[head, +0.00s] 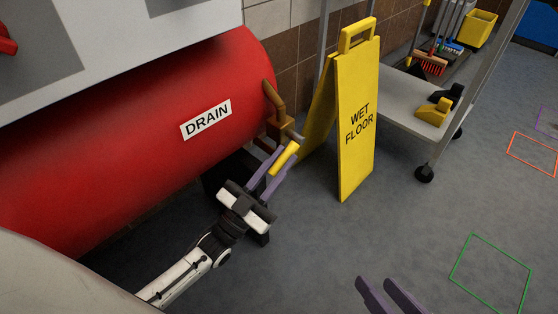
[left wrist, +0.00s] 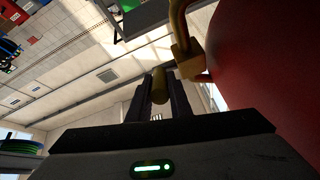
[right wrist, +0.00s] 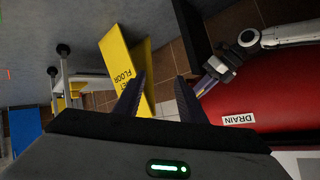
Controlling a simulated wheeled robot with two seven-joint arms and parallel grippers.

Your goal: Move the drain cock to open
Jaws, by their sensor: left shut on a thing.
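The red tank (head: 120,130) carries a white DRAIN label (head: 206,119). At its right end is the brass drain cock (head: 279,124), with a bent pipe above it and a yellow lever (head: 284,160) slanting down toward the left. My left gripper (head: 279,163) is shut on this lever. In the left wrist view the lever's end (left wrist: 159,86) sits between the two fingers, with the brass body (left wrist: 188,62) beyond. My right gripper (head: 390,296) is open and empty, low in the head view. Its parted fingers show in the right wrist view (right wrist: 159,95).
A yellow WET FLOOR sign (head: 358,120) stands just right of the cock. A grey wheeled cart (head: 400,98) with a yellow and black item stands behind it. Green (head: 490,272) and orange outlines mark the floor. The floor around my right gripper looks clear.

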